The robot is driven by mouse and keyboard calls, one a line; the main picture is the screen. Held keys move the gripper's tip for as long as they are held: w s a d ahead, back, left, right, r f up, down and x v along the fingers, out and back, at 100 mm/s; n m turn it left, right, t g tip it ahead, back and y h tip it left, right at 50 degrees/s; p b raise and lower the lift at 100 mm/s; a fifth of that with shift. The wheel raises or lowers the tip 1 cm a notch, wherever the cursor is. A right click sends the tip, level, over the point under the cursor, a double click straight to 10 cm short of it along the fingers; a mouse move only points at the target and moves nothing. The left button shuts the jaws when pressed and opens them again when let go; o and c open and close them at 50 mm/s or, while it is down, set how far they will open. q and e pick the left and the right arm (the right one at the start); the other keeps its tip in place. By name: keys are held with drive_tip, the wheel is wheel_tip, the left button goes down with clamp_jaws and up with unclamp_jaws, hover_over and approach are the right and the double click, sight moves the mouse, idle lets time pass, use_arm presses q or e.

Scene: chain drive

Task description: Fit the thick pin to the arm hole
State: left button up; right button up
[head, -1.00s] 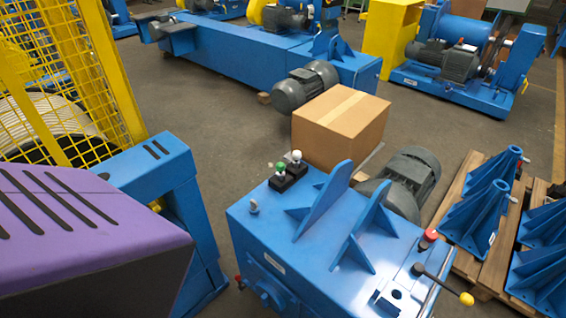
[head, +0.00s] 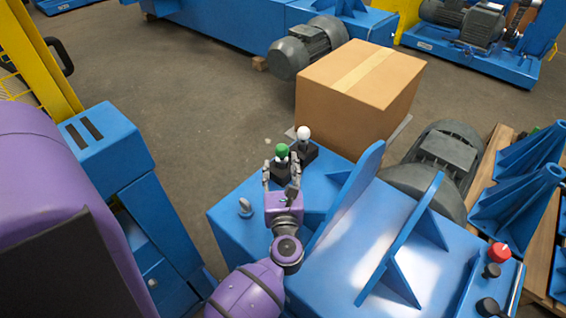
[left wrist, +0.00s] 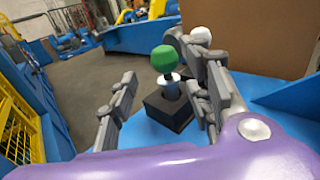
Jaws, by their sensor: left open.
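A green-knobbed pin (head: 281,151) with a metal collar stands upright in a black block on the blue machine top; it also shows in the left wrist view (left wrist: 164,60). A white-knobbed pin (head: 303,133) stands in a second black block just behind it, partly hidden by a finger in the left wrist view (left wrist: 200,36). I cannot tell which is the thick pin. My left gripper (head: 281,168) is open, its fingers on either side of the green-knobbed pin, with no clear grip on it. I cannot make out the arm hole. My right gripper is not in view.
Blue upright plates (head: 350,195) rise from the machine top right of my left arm. A small metal eye (head: 245,206) stands to the left. A cardboard box (head: 355,90) and a grey motor (head: 440,165) stand behind. A red button (head: 499,252) is at lower right.

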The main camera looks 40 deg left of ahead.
sight(281, 157)
use_arm(q)
drive_tip(key=p+x, duration=0.1)
drive_tip(key=x, duration=0.6)
drive_tip(key=shift+w, duration=0.15)
drive_tip(key=shift+c, duration=0.3)
clamp_jaws()
